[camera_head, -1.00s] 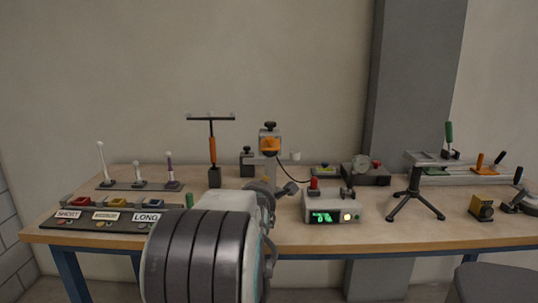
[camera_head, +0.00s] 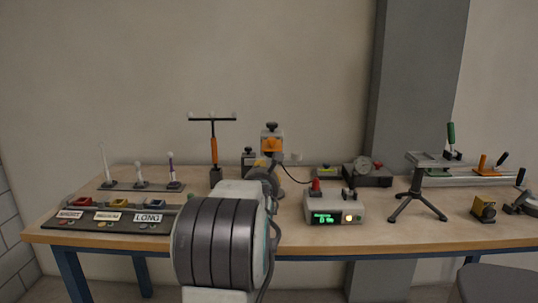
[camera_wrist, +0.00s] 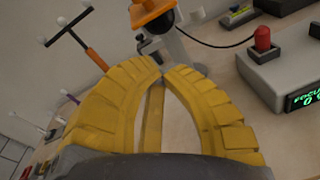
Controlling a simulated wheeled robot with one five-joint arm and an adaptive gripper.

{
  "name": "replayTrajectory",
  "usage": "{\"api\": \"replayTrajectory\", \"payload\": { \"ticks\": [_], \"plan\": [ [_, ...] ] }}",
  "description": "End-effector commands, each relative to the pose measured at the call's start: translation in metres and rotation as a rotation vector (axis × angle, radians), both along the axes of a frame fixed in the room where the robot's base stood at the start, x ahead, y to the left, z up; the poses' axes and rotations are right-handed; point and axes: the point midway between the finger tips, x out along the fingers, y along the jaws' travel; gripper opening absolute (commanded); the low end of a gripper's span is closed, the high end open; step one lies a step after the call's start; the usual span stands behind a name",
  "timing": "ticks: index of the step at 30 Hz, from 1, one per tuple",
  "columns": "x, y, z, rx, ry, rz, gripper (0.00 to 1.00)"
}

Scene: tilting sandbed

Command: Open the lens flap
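An upright grey stand (camera_head: 278,177) with a black top knob carries an orange piece (camera_head: 271,144), which seems to be the lens flap. In the wrist view the orange piece (camera_wrist: 151,11) is at the top edge, with a dark rounded part, perhaps the lens, just below it. My gripper (camera_wrist: 163,73) has yellow ribbed fingers whose tips meet, with nothing seen between them. The fingertips are just below the orange piece in the picture; I cannot tell whether they touch the stand.
A box with a green display and red knob (camera_head: 335,206) stands right of the stand. An orange-handled T-bar (camera_head: 213,150) stands to its left. Labelled switches (camera_head: 110,217) are at the left. A tripod (camera_head: 416,190) and a small yellow block (camera_head: 484,208) are at the right.

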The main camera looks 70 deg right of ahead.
Motion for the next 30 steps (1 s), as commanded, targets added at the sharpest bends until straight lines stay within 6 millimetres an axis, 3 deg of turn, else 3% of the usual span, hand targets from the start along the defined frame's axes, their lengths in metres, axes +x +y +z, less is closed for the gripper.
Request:
{"api": "replayTrajectory", "payload": {
  "ticks": [10,18,30],
  "plan": [
    [0.012,-0.047,-0.003,0.0,-0.001,-0.001,0.0],
    [0.009,-0.055,0.025,0.0,0.0,-0.009,0.0],
    [0.008,-0.059,0.033,0.001,0.0,-0.012,0.0]
  ]
}}
